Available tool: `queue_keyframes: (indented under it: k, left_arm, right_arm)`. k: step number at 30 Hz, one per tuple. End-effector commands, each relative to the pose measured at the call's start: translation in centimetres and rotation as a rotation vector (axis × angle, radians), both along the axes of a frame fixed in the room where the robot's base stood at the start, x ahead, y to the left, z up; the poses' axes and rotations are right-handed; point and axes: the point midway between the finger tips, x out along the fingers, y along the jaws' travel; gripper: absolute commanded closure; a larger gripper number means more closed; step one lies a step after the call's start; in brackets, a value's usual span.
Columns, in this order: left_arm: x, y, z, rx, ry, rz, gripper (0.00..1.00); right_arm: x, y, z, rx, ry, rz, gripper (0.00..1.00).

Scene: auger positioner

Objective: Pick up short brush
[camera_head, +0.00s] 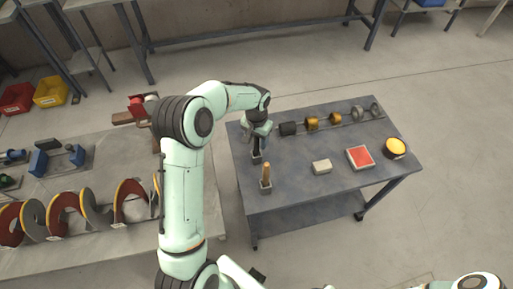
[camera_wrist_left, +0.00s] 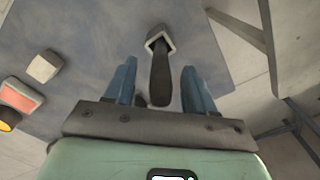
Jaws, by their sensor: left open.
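My right gripper is not in view.
On the table are a beige block (camera_head: 321,167), a red-topped block (camera_head: 360,157), a yellow-topped round tin (camera_head: 395,148) and a row of dark and brass cylindrical parts (camera_head: 311,123) at the back. A bench with auger flights (camera_head: 65,210) stands at left.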

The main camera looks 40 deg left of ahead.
Motion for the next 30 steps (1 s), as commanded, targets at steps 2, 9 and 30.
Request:
queue_keyframes:
  k: [2,9,30]
  left_arm:
    - [0.0,0.1,-0.9,0.0,0.001,0.002,0.45]
    - [0.0,0.0,-1.4,0.0,-0.001,0.002,0.45]
    - [0.1,0.1,0.4,0.003,-0.006,0.001,1.0]
  right_arm:
    - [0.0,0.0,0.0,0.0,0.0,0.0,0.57]
    - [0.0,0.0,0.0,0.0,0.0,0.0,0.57]
    - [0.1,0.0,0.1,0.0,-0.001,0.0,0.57]
